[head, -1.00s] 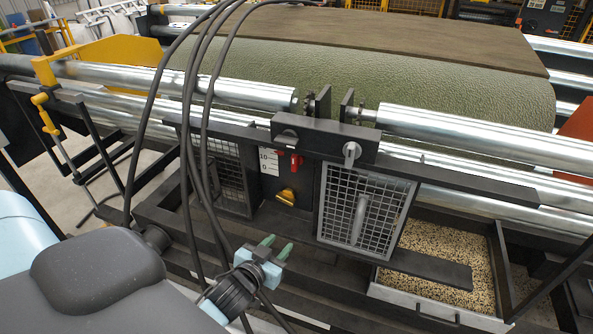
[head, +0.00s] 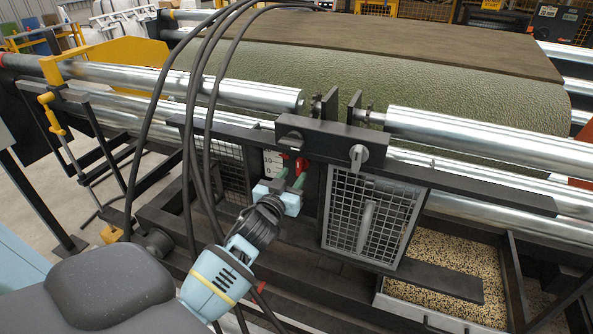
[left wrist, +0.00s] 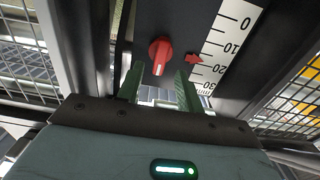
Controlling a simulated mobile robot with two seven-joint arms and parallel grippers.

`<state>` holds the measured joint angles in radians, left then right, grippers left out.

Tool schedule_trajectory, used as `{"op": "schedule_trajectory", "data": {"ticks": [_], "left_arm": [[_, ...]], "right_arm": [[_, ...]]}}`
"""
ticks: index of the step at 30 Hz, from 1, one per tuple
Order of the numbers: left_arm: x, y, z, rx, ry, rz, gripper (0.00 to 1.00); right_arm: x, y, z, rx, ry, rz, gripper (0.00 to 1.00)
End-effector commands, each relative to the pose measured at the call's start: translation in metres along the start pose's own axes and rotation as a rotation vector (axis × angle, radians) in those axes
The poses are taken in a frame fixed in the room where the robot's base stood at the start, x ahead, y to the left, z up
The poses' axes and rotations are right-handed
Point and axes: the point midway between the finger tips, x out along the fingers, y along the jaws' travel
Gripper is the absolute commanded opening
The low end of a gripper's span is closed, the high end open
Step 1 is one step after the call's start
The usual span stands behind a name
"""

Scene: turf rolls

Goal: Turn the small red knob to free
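The small red knob (head: 301,164) is on a dark panel beside the white scale, partly behind my left gripper in the head view. In the left wrist view the red knob (left wrist: 160,55) shows whole, with a pale line on its face. My left gripper (head: 291,181) is in front of the panel. Its two green fingers (left wrist: 160,72) are open and apart, with the knob showing just past the tips, between them in the picture. I cannot tell how much depth is left between tips and knob. My right gripper is not in view.
A red pointer (left wrist: 194,58) stands at the white scale (left wrist: 229,45) next to the knob. Mesh guards (head: 365,215) flank the panel. Black cables (head: 190,130) hang left of my gripper.

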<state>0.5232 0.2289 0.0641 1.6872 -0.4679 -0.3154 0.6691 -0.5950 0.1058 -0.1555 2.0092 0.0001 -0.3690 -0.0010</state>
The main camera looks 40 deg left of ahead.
Motion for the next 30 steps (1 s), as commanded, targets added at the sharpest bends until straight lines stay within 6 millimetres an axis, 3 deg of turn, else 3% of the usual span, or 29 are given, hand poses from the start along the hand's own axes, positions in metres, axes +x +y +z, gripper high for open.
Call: {"op": "schedule_trajectory", "data": {"ticks": [9,20,28,30], "left_arm": [[0.033,0.001,0.001,0.000,-0.001,0.001,0.36],[0.036,0.000,0.000,0.000,-0.001,0.001,0.36],[0.036,0.001,0.000,0.000,-0.001,0.001,0.01],[0.036,0.001,0.000,0.000,-0.001,0.001,0.00]], "right_arm": [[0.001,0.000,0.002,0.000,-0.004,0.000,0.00],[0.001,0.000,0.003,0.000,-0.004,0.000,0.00],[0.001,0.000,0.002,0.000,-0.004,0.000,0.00],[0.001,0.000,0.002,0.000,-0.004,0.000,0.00]]}}
